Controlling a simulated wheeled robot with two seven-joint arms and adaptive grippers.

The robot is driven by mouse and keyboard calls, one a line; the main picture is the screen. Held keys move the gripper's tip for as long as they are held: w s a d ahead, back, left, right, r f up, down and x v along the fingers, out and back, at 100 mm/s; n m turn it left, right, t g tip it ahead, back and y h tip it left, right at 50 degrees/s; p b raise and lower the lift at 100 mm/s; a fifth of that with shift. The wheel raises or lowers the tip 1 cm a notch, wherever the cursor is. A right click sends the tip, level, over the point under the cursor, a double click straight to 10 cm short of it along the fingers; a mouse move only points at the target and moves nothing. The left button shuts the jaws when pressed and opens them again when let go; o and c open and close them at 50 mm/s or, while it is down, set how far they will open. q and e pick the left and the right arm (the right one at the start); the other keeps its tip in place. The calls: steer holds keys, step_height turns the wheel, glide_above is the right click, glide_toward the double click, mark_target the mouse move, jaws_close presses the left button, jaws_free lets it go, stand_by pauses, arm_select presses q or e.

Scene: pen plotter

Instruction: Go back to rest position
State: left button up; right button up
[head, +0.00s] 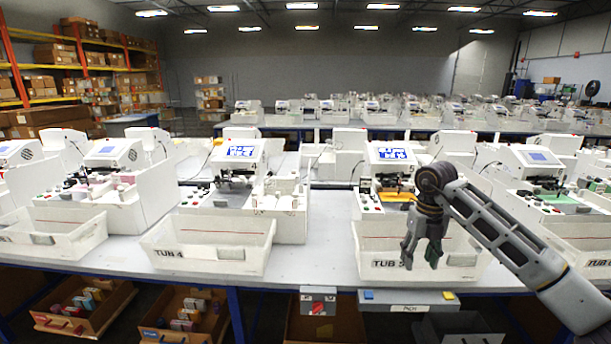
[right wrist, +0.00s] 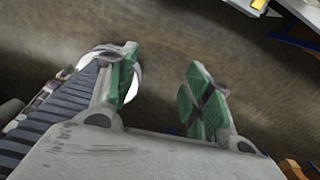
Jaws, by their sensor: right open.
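My right gripper (head: 421,254) hangs pointing down in front of the white bin marked TUB 5 (head: 370,240) in the head view. Its arm comes in from the right edge and bends at the wrist above the tub. In the right wrist view the gripper (right wrist: 160,95) is open, its two green-padded fingers apart with nothing between them. The floor lies below them. My left gripper is in neither view.
A long table (head: 318,258) carries several white plotter machines (head: 240,165) and tubs, including TUB 4 (head: 210,240). Cardboard trays (head: 85,305) stand below.

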steer(key=w+a+f+m+t+y, duration=0.25)
steer(key=a+f+m+y, duration=0.25)
steer(key=a+f+y, duration=1.15)
steer(key=d+f+m+t+h, duration=0.25)
steer(key=f+m+t, duration=0.4)
steer(key=f, duration=0.65)
steer(key=d+f+m+t+h, duration=0.2)
steer(key=f+m+t+h, duration=0.15)
steer(key=f+m, duration=0.7)
steer(key=s+d+f+m+g+h, duration=0.2)
steer(key=s+d+f+m+h, duration=0.2)
steer(key=s+f, duration=0.9)
steer(key=s+d+f+m+g+h, duration=0.25)
steer(key=s+d+f+h, duration=0.25)
steer(key=s+f, duration=0.8)
steer(key=s+f+m+g, duration=0.1)
steer(key=s+f, duration=0.3)
steer(key=s, duration=0.6)
steer(key=s+f+m+g+h, duration=0.1)
steer(key=s+f+m+g, duration=0.1)
steer(key=s, duration=0.9)
steer(key=s+f+m+g, duration=0.2)
steer(key=s+f+g, duration=0.2)
steer(key=s, duration=0.6)
step_height(320, 180, down, 3)
steer(key=shift+s+a+r, duration=0.15)
steer(key=shift+a+r, duration=0.05)
steer(key=shift+a, duration=0.1)
